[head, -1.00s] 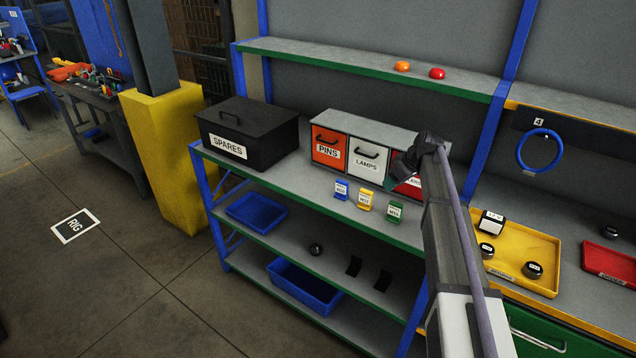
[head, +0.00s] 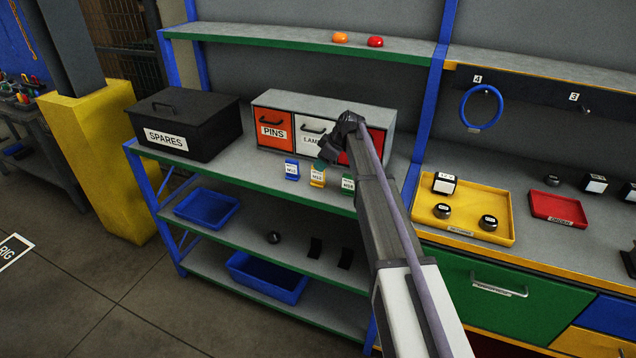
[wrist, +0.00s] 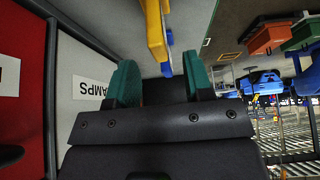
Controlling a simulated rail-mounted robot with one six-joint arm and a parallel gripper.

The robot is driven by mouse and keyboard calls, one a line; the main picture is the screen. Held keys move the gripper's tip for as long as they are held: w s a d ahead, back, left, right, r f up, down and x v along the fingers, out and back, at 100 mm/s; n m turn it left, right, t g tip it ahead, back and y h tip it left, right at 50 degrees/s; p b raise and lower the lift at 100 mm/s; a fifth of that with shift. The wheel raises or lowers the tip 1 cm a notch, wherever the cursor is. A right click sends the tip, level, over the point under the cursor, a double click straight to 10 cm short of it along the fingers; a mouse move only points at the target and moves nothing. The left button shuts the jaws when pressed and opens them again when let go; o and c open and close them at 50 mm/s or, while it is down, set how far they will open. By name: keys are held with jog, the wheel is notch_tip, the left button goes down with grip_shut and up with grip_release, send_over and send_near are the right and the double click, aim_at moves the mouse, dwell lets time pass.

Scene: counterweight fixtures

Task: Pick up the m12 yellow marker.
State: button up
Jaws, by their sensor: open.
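The yellow marker (head: 317,178) stands upright on the shelf unit's upper deck, between the blue marker (head: 291,171) and the green marker (head: 348,186). My gripper (head: 322,162) is just above and behind the yellow marker, by the lamps drawer. In the wrist view, the teal fingers of my gripper (wrist: 160,75) are spread with nothing held. My arm covers part of the red drawer.
The drawer cabinet (head: 325,103) stands close behind the markers, with pins and lamps drawers. A black spares box (head: 190,125) is to the left. Yellow (head: 465,230) and red trays (head: 558,207) lie to the right. The deck left of the blue marker is clear.

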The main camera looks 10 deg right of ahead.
aim_at(318, 176)
jog(key=b+x, duration=0.2)
jog(key=x, duration=0.2)
jog(key=shift+d+f, duration=0.15)
jog(key=shift+f, duration=0.05)
jog(key=shift+w+r, duration=0.1)
jog(key=shift+r, duration=0.15)
jog(key=shift+c, duration=0.2)
grip_shut()
